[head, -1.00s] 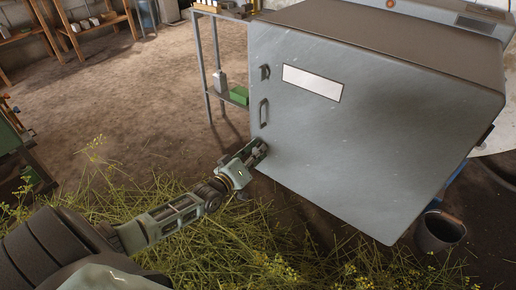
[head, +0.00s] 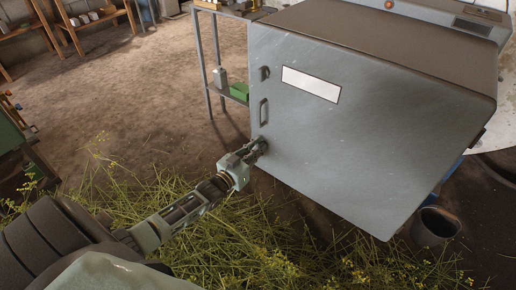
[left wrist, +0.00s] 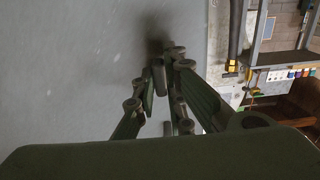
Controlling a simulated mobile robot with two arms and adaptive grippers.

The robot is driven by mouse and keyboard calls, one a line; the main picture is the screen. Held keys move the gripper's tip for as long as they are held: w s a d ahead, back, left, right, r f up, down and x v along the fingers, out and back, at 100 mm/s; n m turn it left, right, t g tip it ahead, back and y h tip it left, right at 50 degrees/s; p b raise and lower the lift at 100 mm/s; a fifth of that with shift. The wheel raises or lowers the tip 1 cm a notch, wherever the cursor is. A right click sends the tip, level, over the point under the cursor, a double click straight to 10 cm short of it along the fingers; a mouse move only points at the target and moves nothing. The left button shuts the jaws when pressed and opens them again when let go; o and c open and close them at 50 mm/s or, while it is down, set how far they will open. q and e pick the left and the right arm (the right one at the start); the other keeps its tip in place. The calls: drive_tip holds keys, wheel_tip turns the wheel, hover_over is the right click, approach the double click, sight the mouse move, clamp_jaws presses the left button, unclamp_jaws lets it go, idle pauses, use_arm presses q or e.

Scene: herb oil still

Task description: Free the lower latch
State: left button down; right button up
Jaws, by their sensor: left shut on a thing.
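The big grey metal box (head: 365,130) has a flat front door with a blank white label. An upper latch (head: 265,73) sits near the door's left edge, with a bar handle (head: 263,112) below it. My left gripper (head: 262,145) is at the lower part of that edge, under the handle, and shut on the lower latch. In the left wrist view the closed fingertips (left wrist: 164,68) meet close to the grey door face. My right gripper is in neither view.
Cut herbs with yellow flowers (head: 250,245) cover the floor under my left arm. A dark bucket (head: 436,228) stands at the lower right. A metal shelf rack (head: 212,60) stands behind the box's left edge. The brown floor (head: 150,90) at the left is open.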

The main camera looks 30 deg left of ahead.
use_arm(q)
drive_tip(key=shift+m, duration=0.3)
drive_tip(key=c, duration=1.8)
unclamp_jaws()
drive_tip(key=shift+s, duration=0.1)
drive_tip(key=s, duration=0.8)
drive_tip(key=s+a, duration=0.1)
drive_tip(key=s, duration=0.2)
drive_tip(key=shift+s, duration=0.4)
drive_tip(key=shift+f, duration=0.1)
